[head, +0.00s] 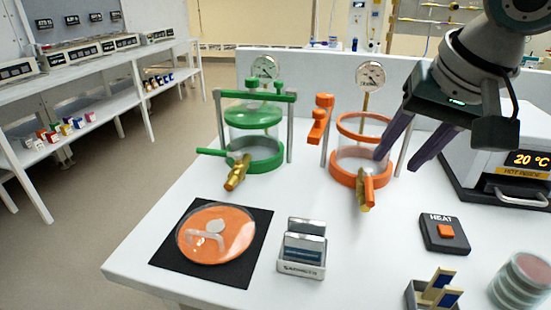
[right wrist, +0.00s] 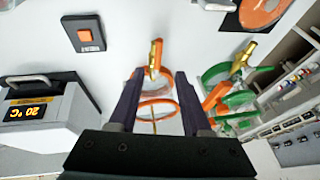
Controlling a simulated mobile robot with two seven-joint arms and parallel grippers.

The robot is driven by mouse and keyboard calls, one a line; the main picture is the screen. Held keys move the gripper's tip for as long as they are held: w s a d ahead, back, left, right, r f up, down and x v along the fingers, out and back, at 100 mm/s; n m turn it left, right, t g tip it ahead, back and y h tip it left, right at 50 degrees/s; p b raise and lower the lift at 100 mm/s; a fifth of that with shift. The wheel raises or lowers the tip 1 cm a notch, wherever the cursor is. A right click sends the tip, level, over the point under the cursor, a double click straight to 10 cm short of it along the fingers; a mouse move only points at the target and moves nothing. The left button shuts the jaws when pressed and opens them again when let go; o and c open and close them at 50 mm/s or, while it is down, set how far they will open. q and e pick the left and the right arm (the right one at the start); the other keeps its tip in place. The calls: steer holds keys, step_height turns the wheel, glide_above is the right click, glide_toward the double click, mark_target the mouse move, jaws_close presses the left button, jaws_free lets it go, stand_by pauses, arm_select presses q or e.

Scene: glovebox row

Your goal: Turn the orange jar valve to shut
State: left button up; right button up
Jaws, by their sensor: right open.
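The orange jar (head: 360,145) is a clear open-topped vessel with orange rings, behind the middle of the white table. Its valve (head: 367,186) sticks out at the front base, a brass body with an orange lever lying roughly along it. The valve also shows in the right wrist view (right wrist: 155,58), just beyond and between the fingertips. My right gripper (head: 396,162) is open and empty, its dark purple fingers pointing down at the jar's right front. In the right wrist view the gripper (right wrist: 160,72) has the jar's rings between its fingers. My left gripper is not in view.
A green jar (head: 254,145) stands left, its green lever turned sideways. An orange lid (head: 208,250) lies on a black mat (head: 163,254). A heater (head: 470,165) and HEAT button box (head: 440,245) are on the right. A slide holder (head: 300,268) stands in front.

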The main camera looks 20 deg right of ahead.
mark_target(372, 190)
steer(key=x, duration=0.4)
steer(key=b+x, duration=0.1)
steer(key=x, duration=0.3)
steer(key=shift+d+f, duration=0.2)
steer(key=shift+d, duration=0.05)
steer(key=shift+w+f, duration=0.35)
steer(key=shift+f, duration=0.25)
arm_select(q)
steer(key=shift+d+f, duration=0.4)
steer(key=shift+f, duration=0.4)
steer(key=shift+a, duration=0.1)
arm_select(e)
steer(key=shift+c, duration=0.3)
steer(key=shift+c, duration=1.4)
jaws_close()
